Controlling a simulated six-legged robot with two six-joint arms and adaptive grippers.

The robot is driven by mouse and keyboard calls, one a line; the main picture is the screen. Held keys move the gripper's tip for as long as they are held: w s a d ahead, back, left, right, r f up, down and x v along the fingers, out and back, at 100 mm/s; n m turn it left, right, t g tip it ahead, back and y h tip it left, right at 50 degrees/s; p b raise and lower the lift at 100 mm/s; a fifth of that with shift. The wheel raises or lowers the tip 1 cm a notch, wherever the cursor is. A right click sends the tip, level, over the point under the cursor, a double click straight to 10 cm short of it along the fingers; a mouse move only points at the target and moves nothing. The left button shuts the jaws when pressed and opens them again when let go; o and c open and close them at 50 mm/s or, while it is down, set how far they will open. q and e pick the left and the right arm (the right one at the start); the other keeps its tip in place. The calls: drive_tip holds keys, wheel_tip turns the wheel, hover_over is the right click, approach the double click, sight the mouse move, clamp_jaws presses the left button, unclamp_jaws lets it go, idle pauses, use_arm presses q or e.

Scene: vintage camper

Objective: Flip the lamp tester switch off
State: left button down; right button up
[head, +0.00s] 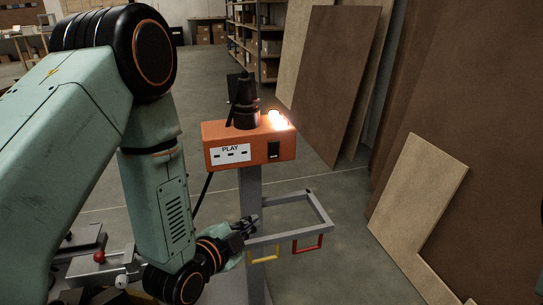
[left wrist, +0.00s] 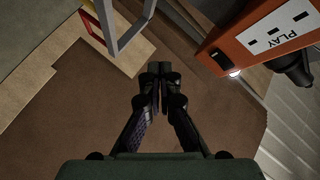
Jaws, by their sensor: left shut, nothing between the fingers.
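The lamp tester is an orange box (head: 235,158) on a grey post, with a white PLAY label and a black switch (head: 273,150) on its front. A lamp (head: 277,118) on its top right glows brightly. The switch's tilt is too small to read. My left gripper (head: 250,222) is shut and empty, below the box and beside the grey post. In the left wrist view, its closed fingers (left wrist: 160,72) are apart from the orange box (left wrist: 262,38), whose switch (left wrist: 220,58) shows at the upper right. My right gripper is not in view.
A grey rectangular frame (head: 325,211) with a yellow loop (head: 264,259) and a red loop (head: 308,250) juts from the post close to my left gripper. Brown boards (head: 335,85) lean at the right.

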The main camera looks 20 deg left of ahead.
use_arm(q)
wheel_tip(320, 180, up, 8)
drive_tip(key=w+m+t+h, duration=0.1)
drive_tip(key=m+t, duration=0.3)
drive_tip(key=m, duration=0.4)
drive_tip(key=shift+w+d+r, duration=0.2)
drive_tip(key=shift+w+r, duration=0.05)
drive_tip(key=shift+w, duration=0.1)
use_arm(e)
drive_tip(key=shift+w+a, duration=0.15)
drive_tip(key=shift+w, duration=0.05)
use_arm(q)
drive_tip(key=b, duration=0.2)
approach(279, 145)
drive_tip(key=w+d, duration=0.2)
drive_tip(key=d, duration=0.1)
drive_tip(key=w, duration=0.1)
drive_tip(key=w+a+b, duration=0.1)
drive_tip(key=w, duration=0.1)
drive_tip(key=shift+a, duration=0.15)
drive_tip(key=shift+w+a+r+b, duration=0.1)
drive_tip(key=shift+w+a+b, duration=0.2)
drive_tip(key=shift+w, duration=0.1)
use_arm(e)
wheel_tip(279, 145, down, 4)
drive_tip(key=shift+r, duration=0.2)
